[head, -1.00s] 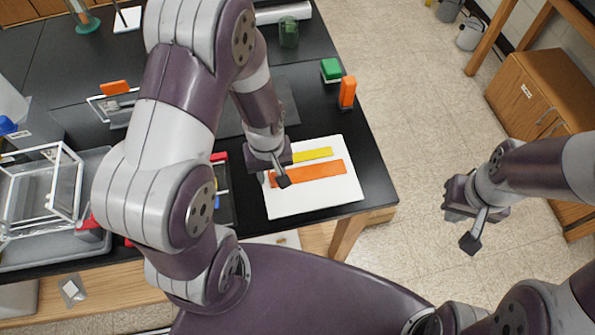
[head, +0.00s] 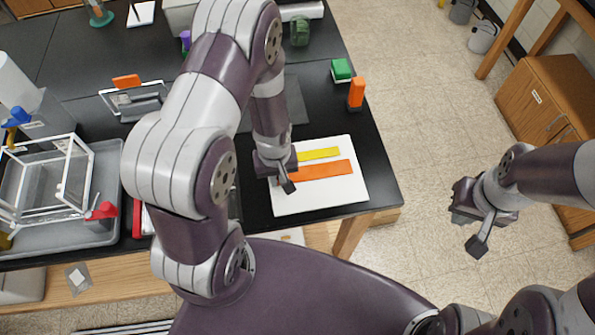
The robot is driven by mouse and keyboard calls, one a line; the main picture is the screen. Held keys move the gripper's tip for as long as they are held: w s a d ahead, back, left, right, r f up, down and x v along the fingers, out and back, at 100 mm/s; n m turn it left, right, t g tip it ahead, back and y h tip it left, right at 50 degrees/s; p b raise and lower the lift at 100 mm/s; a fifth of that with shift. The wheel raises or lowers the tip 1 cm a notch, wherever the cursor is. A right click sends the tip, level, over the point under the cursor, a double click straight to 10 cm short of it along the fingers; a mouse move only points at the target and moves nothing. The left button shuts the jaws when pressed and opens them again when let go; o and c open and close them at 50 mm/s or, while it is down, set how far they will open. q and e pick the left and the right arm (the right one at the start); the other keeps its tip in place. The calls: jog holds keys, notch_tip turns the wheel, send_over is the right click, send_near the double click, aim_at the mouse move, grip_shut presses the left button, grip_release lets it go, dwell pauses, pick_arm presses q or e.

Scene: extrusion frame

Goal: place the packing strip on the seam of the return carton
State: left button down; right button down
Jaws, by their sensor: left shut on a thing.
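An orange strip (head: 328,170) and a shorter yellow strip (head: 320,154) lie side by side on a flat white board (head: 330,194) near the table's front right corner. I take the orange one for the packing strip. My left gripper (head: 286,184) points down at the orange strip's left end and is shut on it, hiding that end. The strip still appears to lie flat on the board. My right gripper (head: 475,232) hangs over the floor, off the table's right side, apart from everything; its jaw gap cannot be made out. I cannot clearly identify the return carton or its seam.
A green block (head: 341,72) and an upright orange object (head: 356,93) stand behind the board. A grey tray (head: 107,200) with a white open frame (head: 70,150) is at left. A dark mat (head: 294,105) lies behind my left wrist. A wooden cabinet (head: 535,95) stands at right.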

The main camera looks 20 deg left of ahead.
pick_arm(q)
jog(key=shift+r, duration=0.1)
jog(key=r, duration=0.2)
jog(key=d+r+b, duration=0.1)
jog(key=r, duration=0.1)
jog(key=shift+w+r, duration=0.15)
jog(key=shift+w, duration=0.05)
jog(key=w+d+r+b, duration=0.2)
jog(key=d+r, duration=0.4)
jog(key=d, duration=0.4)
jog(key=shift+d+r, duration=0.2)
jog(key=shift+r, duration=0.05)
